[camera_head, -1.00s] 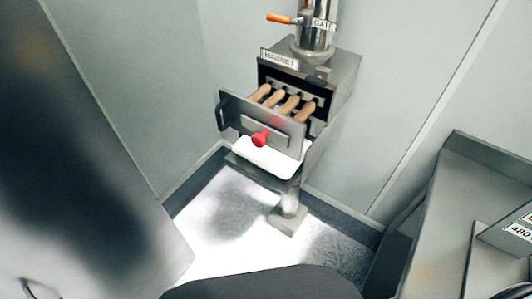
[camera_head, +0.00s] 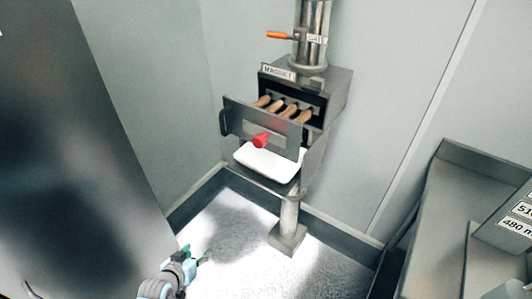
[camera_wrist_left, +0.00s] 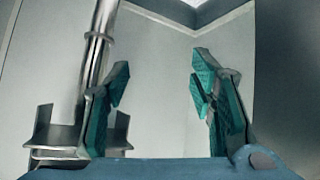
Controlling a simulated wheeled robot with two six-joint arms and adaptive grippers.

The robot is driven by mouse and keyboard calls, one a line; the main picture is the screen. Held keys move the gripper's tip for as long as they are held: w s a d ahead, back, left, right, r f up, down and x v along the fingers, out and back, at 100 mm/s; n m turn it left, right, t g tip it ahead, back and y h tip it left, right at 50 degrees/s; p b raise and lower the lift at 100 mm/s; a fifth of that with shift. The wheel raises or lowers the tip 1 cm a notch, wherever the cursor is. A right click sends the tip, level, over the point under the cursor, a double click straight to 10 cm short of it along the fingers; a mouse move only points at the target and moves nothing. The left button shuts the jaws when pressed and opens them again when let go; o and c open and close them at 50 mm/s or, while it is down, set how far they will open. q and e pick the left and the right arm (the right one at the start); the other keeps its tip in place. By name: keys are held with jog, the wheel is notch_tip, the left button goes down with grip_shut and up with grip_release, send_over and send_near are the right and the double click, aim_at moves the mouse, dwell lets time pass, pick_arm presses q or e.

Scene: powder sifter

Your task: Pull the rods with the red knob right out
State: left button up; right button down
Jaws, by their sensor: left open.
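The red knob (camera_head: 261,140) sits on the front plate (camera_head: 236,121) of the magnet drawer. The plate stands out from the grey magnet housing (camera_head: 335,88), and several tan-coated rods (camera_head: 283,110) show in the gap between plate and housing. My left gripper (camera_head: 196,257) is low at the bottom left in the head view, well below and apart from the knob. In the left wrist view its two teal-padded fingers (camera_wrist_left: 160,100) are spread apart with nothing between them. My right gripper is not in view.
A white tray (camera_head: 270,163) lies under the drawer. A pipe with an orange gate handle (camera_head: 279,36) rises above the housing. A grey bench (camera_head: 455,190) stands at the right, and a large grey panel (camera_head: 70,150) fills the left. The floor before the stand is clear.

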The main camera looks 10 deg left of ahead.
pick_arm(q)
jog(key=w+d+r+t+h+b, duration=0.1)
jog(key=w+d+r+t+h, duration=0.15)
jog(key=w+r, duration=0.65)
jog(key=m+t+h+b, duration=0.2)
jog(key=m+t+h, duration=0.1)
jog(key=t+h, duration=0.1)
send_near(258, 145)
jog(key=b+x, duration=0.1)
jog(key=x, duration=0.9)
jog(key=shift+w, duration=0.55)
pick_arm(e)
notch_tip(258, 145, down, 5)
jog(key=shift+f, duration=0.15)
pick_arm(q)
jog(key=shift+c, duration=0.2)
jog(key=shift+d, duration=0.1)
grip_shut()
